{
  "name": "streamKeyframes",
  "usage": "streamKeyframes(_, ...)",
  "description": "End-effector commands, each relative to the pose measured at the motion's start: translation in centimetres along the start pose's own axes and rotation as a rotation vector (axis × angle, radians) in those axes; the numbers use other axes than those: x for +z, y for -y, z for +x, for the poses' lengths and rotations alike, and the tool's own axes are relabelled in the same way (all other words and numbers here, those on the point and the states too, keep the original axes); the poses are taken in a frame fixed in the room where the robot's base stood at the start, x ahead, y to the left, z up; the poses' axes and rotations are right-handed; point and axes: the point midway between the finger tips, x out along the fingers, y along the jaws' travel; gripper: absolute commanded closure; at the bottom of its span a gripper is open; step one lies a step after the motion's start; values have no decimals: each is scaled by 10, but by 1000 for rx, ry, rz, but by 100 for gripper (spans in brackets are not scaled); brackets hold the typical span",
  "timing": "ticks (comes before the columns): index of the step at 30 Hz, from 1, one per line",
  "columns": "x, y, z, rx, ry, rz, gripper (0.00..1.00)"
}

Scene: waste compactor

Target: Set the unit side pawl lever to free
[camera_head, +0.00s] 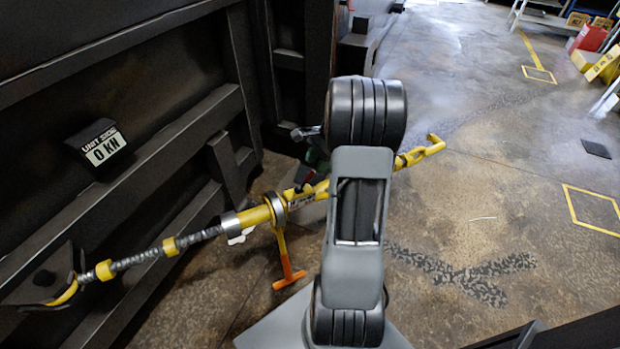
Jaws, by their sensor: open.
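A yellow ratchet tensioner runs slantwise from lower left to upper right, with a silver ring around its yellow ratchet body (272,209). An orange-ended handle (287,272) hangs below the ring. The small pawl lever cannot be told apart at this size, so its setting is unclear. My gripper (303,178) seems to be the dark part just above the yellow bar, right of the ring. It is open, with nothing seen between its jaws. My arm hides much of it and part of the bar. I cannot tell whether it touches the bar.
A black display (98,145) reading "UNIT SIDE 0 KN" is on the dark ribbed wall at left. A threaded rod (145,256) joins the tensioner to the wall's lower left. A yellow hook (432,148) ends the bar at right. The floor (480,210) at right is mostly clear.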

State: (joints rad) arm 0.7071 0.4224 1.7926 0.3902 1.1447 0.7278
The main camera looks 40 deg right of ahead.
Motion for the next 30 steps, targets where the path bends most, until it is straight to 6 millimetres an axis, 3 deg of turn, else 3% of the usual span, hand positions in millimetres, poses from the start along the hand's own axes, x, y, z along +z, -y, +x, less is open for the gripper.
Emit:
streamKeyframes(6, 0, -1, 37, 3, 1, -2, 58)
streamKeyframes(12, 0, 0, 53, 0, 0, -2, 58)
streamKeyframes(25, 0, 0, 58, 1, -1, -2, 58)
streamKeyframes(30, 0, 0, 58, 0, -1, -2, 74)
